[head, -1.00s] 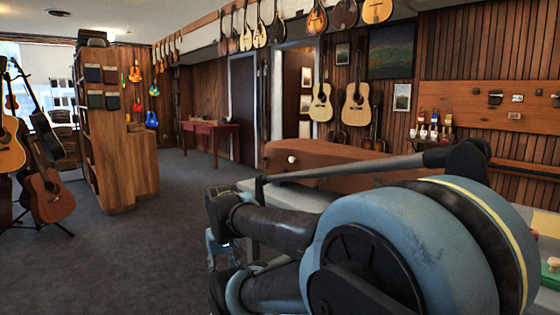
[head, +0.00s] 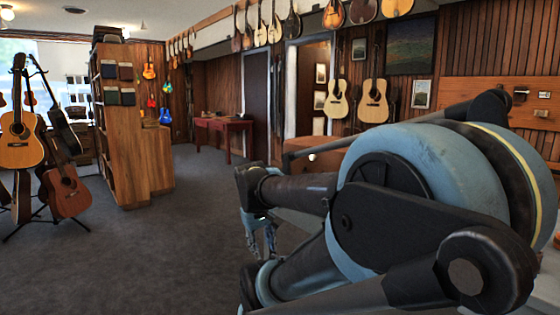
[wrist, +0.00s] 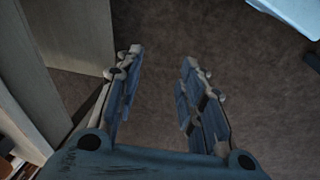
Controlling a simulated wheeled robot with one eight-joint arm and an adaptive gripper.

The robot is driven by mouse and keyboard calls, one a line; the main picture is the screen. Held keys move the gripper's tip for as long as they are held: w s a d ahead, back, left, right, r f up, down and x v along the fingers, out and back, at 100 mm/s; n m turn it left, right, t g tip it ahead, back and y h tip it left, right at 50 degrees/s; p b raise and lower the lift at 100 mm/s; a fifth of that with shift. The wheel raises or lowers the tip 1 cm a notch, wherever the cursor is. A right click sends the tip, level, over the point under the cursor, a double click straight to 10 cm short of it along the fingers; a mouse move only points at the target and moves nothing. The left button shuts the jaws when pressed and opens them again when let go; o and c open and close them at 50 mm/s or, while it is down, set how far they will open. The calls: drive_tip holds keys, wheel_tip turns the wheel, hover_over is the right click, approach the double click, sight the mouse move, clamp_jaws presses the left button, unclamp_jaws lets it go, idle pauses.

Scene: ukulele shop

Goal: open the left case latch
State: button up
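A brown case-like body (head: 318,158) shows as a small strip behind my arm in the head view; most of it is hidden. No latch can be made out in either current view. My gripper hangs low left of my arm in the head view (head: 262,236), above the carpet and apart from the brown body. In the wrist view my gripper (wrist: 162,58) is open, with its two fingers well apart and nothing between them. Only floor shows beyond the fingertips.
Grey carpet (head: 170,240) lies open at the left and centre. A wooden shelf unit (head: 124,130) and guitars on stands (head: 66,190) are at the left. A red table (head: 224,128) stands at the back. In the wrist view, a pale panel (wrist: 75,50) rises at the left.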

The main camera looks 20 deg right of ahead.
drive_tip(key=w+d+r+n+h, duration=0.3)
drive_tip(key=w+r, duration=0.1)
drive_tip(key=w, duration=0.4)
drive_tip(key=w+d+r+n+h, duration=0.2)
drive_tip(key=w+d+r+n, duration=0.15)
drive_tip(key=w, duration=0.45)
drive_tip(key=w+d+r+n+h, duration=0.25)
drive_tip(key=w+d+r, duration=0.2)
drive_tip(key=w, duration=0.35)
drive_tip(key=w+a+r+n+h, duration=0.1)
drive_tip(key=w+a+n+h, duration=0.2)
drive_tip(key=w, duration=0.8)
drive_tip(key=w+a+r+n+h, duration=0.1)
drive_tip(key=w+r+n+h, duration=0.3)
drive_tip(key=w, duration=0.7)
drive_tip(key=w+d+f+h, duration=0.1)
drive_tip(key=w+d+f, duration=0.1)
drive_tip(key=d, duration=1.5)
drive_tip(key=shift+w+d+m+t, duration=0.3)
drive_tip(key=shift+w+m+t, duration=0.1)
drive_tip(key=shift+w, duration=0.1)
drive_tip(key=shift+f, duration=0.1)
